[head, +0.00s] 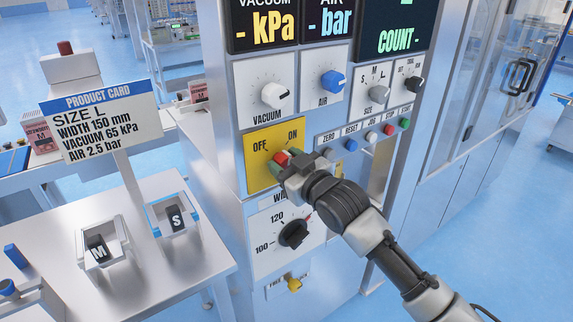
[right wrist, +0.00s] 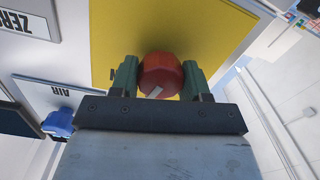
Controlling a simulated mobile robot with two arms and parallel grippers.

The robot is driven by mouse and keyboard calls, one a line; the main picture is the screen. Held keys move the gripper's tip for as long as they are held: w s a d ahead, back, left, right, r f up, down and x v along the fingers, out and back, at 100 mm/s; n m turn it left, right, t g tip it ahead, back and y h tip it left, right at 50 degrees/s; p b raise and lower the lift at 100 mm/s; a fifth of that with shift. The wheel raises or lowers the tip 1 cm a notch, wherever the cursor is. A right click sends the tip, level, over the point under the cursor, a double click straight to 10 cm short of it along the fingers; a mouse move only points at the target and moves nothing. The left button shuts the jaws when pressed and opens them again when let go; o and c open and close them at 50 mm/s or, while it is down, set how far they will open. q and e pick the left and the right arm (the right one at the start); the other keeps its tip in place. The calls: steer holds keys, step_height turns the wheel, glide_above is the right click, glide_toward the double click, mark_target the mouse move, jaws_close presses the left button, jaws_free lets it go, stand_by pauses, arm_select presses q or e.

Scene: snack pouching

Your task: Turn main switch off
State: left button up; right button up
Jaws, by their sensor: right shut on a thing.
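The main switch is a red knob (head: 281,158) on a yellow plate (head: 258,172) marked OFF at left and ON at right. My right gripper (head: 277,165) reaches it from the lower right. In the right wrist view the red knob (right wrist: 161,76) sits between the two green fingers of the right gripper (right wrist: 160,80), which are shut on it. A pale mark shows on the knob's face. In the head view the gripper hides part of the knob, so I cannot tell its exact setting. My left gripper is not in view.
Above are the white VACUUM knob (head: 274,95) and blue AIR knob (head: 332,81). A row of buttons (head: 372,137) lies to the right. The black width dial (head: 293,233) is just below. A table (head: 150,265) with a product card (head: 101,120) stands left.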

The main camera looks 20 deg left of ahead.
steer(key=n, duration=0.5)
steer(key=shift+n+p, duration=0.3)
steer(key=n+p, duration=0.1)
steer(key=n, duration=0.4)
steer(key=shift+f+n, duration=0.15)
steer(key=shift+n, duration=0.15)
steer(key=o, duration=0.9)
steer(key=shift+s, duration=0.1)
steer(key=b+v, duration=0.2)
steer(key=v, duration=0.8)
steer(key=shift+s+d, duration=0.25)
steer(key=shift+w, duration=0.1)
